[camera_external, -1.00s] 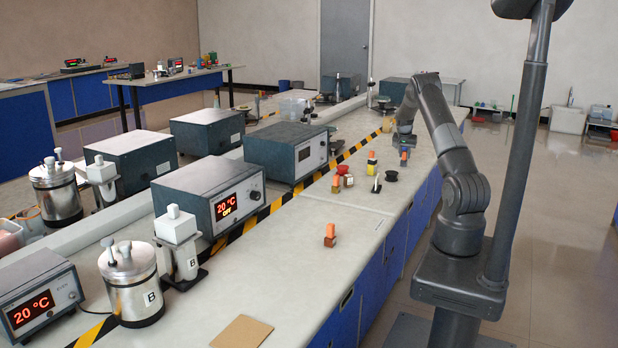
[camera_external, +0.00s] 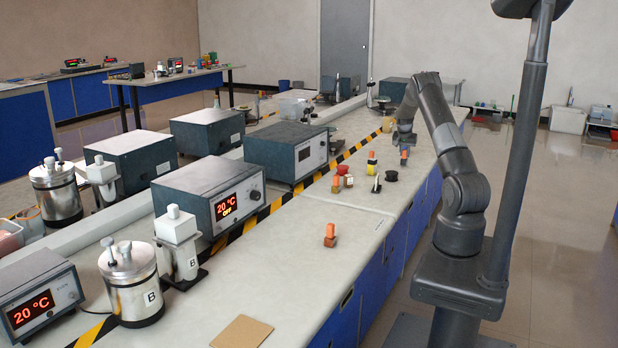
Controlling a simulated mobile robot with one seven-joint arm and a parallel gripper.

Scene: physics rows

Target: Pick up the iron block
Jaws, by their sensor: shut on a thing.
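A small grey block with an orange top, which looks like the iron block (camera_external: 404,160), is at the far right part of the long bench. My gripper (camera_external: 404,149) points down over it and is shut on its orange top. The pair is small in the picture, so I cannot tell whether the block's underside touches the bench.
On the bench (camera_external: 290,268) near the gripper are a yellow block (camera_external: 372,168), red pieces (camera_external: 343,177), a dark round object (camera_external: 391,176) and a slim upright piece (camera_external: 377,185). A brown block with an orange top (camera_external: 330,237) stands nearer. Instrument boxes (camera_external: 287,152) line the left.

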